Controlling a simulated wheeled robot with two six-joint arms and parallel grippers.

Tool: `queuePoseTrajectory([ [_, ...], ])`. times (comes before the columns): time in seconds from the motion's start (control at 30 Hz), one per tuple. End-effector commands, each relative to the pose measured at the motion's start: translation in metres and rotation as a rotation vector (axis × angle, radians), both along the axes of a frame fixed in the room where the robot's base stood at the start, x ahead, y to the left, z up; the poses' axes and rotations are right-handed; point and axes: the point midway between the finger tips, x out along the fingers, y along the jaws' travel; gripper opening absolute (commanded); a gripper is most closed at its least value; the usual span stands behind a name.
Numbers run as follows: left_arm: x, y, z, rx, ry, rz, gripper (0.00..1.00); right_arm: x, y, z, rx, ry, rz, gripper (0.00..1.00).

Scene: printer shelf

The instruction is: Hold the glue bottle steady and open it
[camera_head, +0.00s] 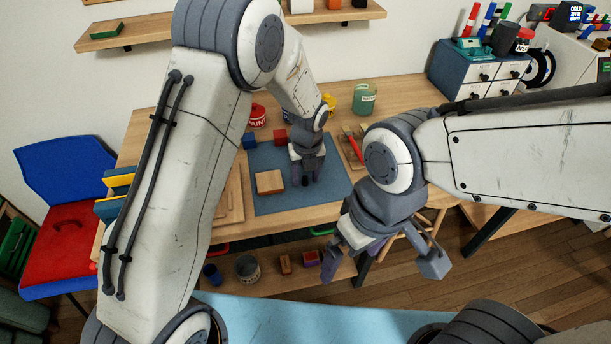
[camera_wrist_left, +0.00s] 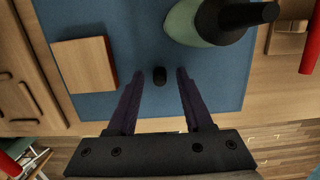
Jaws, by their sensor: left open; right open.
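A pale green bottle with a black top and long black nozzle (camera_wrist_left: 215,22), which looks like the glue bottle, stands on the blue mat in the left wrist view. In the head view my left gripper seems to hide it. My left gripper (camera_head: 306,178) is open, low over the mat, with the bottle beyond its fingers and to the right in the wrist view. A small black cylinder (camera_wrist_left: 160,76) shows between its fingertips; I cannot tell whether the fingers touch it. My right gripper (camera_head: 382,263) is open and empty, in front of the table and away from the bottle.
The blue mat (camera_head: 262,203) also bears a wooden block (camera_head: 270,182), a red block (camera_head: 280,138) and a blue block (camera_head: 249,141). A green jar (camera_head: 365,98) and a red paint pot (camera_head: 258,116) stand behind. A tray with a red tool (camera_head: 354,148) lies right of the mat.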

Motion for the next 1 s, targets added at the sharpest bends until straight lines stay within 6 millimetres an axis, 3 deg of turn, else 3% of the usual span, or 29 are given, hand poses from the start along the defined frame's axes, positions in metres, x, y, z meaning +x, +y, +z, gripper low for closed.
queuePoseTrajectory([
  [0.5,-0.01,-0.004,0.097,-0.002,-0.005,-0.001,0.51,0.0,0.0,-0.004,0.0,0.0,0.0,0.99],
  [0.77,-0.017,-0.006,0.12,-0.005,-0.001,0.027,0.51,0.0,0.0,-0.004,0.0,0.0,0.0,0.99],
  [0.87,-0.033,-0.011,0.129,-0.026,0.0,0.138,0.51,0.0,0.0,-0.004,0.0,0.0,0.0,0.99],
  [1.0,-0.077,-0.021,0.146,-0.084,0.005,0.461,0.51,0.0,0.0,-0.004,0.0,0.0,0.0,0.99],
])
